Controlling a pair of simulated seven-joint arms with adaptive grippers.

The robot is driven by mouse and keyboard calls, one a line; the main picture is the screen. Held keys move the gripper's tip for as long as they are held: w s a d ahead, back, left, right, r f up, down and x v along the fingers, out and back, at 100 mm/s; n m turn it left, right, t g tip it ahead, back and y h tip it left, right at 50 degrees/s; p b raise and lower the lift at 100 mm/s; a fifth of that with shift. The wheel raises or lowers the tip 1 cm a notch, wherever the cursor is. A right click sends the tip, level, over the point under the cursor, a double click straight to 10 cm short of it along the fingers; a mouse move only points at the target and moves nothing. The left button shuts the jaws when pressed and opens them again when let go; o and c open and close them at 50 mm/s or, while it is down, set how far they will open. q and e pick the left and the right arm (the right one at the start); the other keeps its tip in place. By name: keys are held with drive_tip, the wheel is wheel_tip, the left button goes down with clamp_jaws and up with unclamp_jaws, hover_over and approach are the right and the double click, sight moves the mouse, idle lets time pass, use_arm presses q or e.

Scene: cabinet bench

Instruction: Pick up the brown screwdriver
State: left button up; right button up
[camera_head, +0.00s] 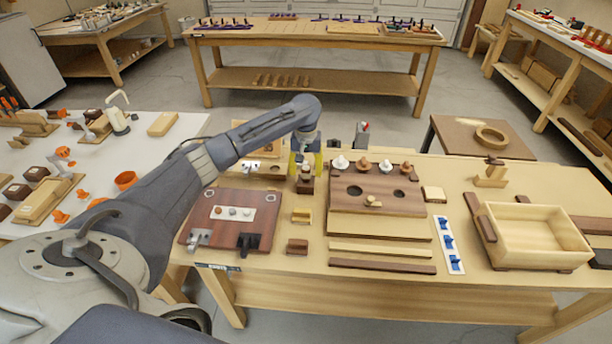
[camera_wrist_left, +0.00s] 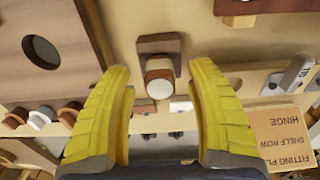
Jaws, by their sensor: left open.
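A brown, rounded handle with a pale end (camera_wrist_left: 159,82), which looks like the brown screwdriver, stands on a dark brown square block (camera_wrist_left: 150,45) in the left wrist view. In the head view the block (camera_head: 306,186) is on the bench under my left gripper; the handle is mostly hidden there. My left gripper (camera_head: 305,166) points down over it with its yellow fingers apart. In the left wrist view the handle shows between the open fingertips (camera_wrist_left: 160,75), with gaps on both sides. The screwdriver's shaft is hidden. My right gripper is not in view.
A dark red-brown board (camera_head: 230,240) with metal fittings lies left. A brown board with holes (camera_head: 350,205) and several knobs behind it stands close on the right. A wooden tray (camera_head: 540,263) is far right. Small wooden blocks lie in front. A printed card box (camera_wrist_left: 285,135) is nearby.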

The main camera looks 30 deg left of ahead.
use_arm(q)
drive_tip(key=shift+f, duration=0.75)
drive_tip(key=shift+c, duration=0.3)
clamp_jaws()
drive_tip(key=shift+r, duration=0.1)
wheel_tip(320, 180, up, 20)
idle(0.5)
drive_tip(key=c, duration=0.9)
unclamp_jaws()
clamp_jaws()
